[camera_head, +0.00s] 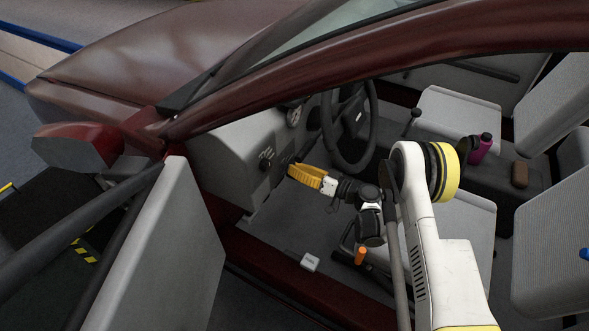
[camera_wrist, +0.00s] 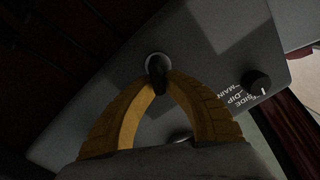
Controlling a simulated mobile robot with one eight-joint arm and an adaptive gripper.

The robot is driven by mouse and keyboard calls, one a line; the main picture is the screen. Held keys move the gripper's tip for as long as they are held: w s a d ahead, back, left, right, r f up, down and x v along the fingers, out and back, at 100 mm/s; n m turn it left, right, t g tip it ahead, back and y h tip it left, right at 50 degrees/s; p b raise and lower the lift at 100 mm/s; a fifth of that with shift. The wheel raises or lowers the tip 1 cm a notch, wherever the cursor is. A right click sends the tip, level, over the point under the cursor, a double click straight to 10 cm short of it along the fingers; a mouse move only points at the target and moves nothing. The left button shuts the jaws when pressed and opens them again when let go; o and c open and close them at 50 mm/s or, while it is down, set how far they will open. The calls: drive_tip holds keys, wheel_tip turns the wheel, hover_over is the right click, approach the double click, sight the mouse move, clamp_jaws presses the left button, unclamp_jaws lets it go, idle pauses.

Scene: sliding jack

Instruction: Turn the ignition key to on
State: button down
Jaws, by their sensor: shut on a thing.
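The ignition key (camera_wrist: 156,67) sits in a round, light-rimmed lock on the grey dash panel (camera_wrist: 220,50) in the wrist view. My gripper (camera_wrist: 160,82) has its yellow fingers closed around the key's dark head, which is partly hidden between the fingertips. In the head view my gripper (camera_head: 291,169) reaches through the open car door to the dash, left of and below the steering wheel (camera_head: 350,128). The key itself is hidden there by the fingers.
A dark knob (camera_wrist: 257,83) with white lettering beside it is right of the key. The open door (camera_head: 165,245) is at the left. A white box (camera_head: 310,262) and an orange-topped item (camera_head: 360,255) are low in the car. A purple bottle (camera_head: 481,149) stands farther right.

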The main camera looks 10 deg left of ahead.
drive_tip(key=shift+w+m, duration=0.15)
drive_tip(key=shift+m, duration=0.85)
drive_tip(key=c, duration=1.4)
unclamp_jaws()
drive_tip(key=shift+f, duration=0.1)
drive_tip(key=shift+c, duration=0.2)
